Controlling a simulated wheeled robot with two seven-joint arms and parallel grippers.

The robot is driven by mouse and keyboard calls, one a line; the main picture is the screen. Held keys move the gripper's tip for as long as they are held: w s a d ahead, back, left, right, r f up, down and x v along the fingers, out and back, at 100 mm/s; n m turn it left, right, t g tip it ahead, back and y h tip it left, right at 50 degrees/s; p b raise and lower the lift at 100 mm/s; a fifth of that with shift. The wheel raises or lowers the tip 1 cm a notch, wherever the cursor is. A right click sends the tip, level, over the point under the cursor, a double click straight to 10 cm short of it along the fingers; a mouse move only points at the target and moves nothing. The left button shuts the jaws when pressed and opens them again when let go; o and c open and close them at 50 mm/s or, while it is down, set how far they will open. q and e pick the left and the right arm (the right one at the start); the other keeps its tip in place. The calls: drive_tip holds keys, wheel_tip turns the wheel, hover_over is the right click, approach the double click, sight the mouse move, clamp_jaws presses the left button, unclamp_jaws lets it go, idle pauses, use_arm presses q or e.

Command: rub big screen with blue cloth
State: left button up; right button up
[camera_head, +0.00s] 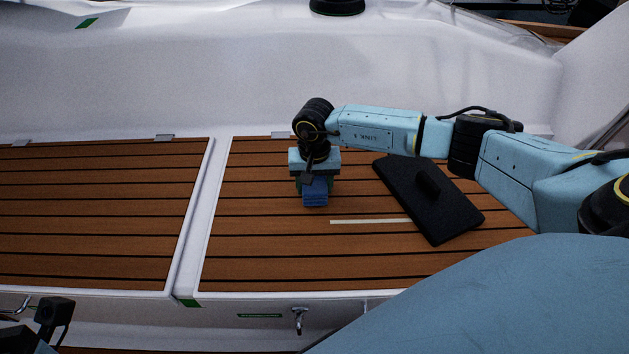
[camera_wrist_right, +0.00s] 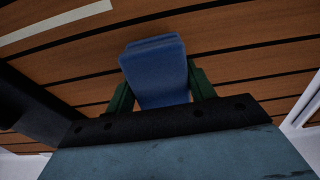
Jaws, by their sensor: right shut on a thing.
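The blue cloth (camera_head: 315,192) is a small folded block in my right gripper (camera_head: 315,188), above the slatted wooden deck. In the right wrist view the cloth (camera_wrist_right: 156,70) sits between the green fingers of the right gripper (camera_wrist_right: 160,85), which are shut on it. I cannot tell whether the cloth touches the deck. A big black flat panel (camera_head: 428,200), probably the big screen, lies on the deck to the right of the gripper, with a raised black piece on its upper face. My left gripper is not clearly in view.
A pale strip (camera_head: 370,221) lies on the deck (camera_head: 270,245) beside the panel. A white divider (camera_head: 196,220) splits the deck into two sections; the left section (camera_head: 90,220) is clear. A white hull wall (camera_head: 240,75) rises behind. A metal latch (camera_head: 299,318) is on the front edge.

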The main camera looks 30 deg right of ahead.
drive_tip(key=shift+f, duration=0.45)
drive_tip(key=o, duration=0.9)
drive_tip(key=shift+o, duration=0.2)
drive_tip(key=shift+o, duration=1.2)
drive_tip(key=shift+r, duration=0.3)
